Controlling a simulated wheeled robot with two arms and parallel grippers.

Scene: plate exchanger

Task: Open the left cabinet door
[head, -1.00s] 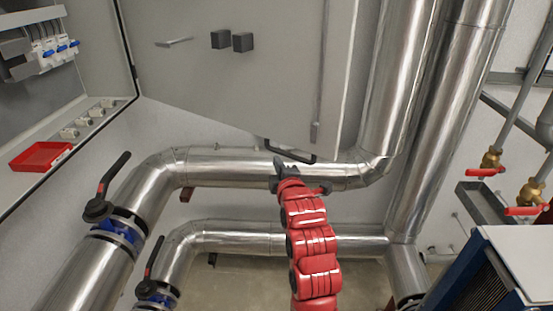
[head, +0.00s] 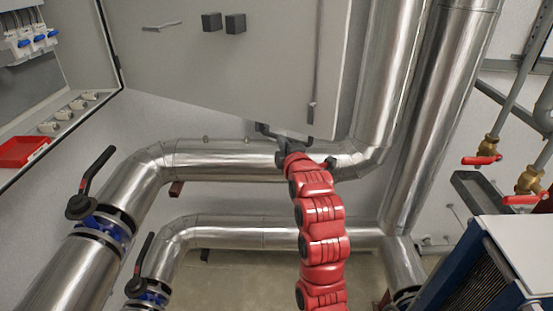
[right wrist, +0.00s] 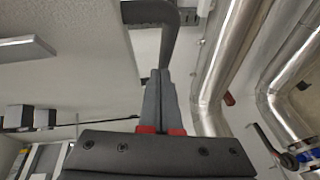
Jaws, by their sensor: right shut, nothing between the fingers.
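A large grey cabinet door (head: 215,75) stands swung out from the cabinet at left in the head view. A black handle (head: 265,129) shows at its lower edge; a dark bent bar, likely this handle (right wrist: 152,14), shows at the top of the right wrist view. My right gripper (head: 283,146) is at the handle, partly covering it. In the right wrist view its fingers (right wrist: 158,92) are together and empty, just below the bar. I cannot tell whether they touch it. My left gripper is not in view.
The open cabinet holds a red tray (head: 22,151) and switches (head: 38,41). Large metal pipes (head: 220,160) run behind and below my right arm. A valve with a black lever (head: 95,175) is at left. A blue-framed unit (head: 490,265) stands at lower right.

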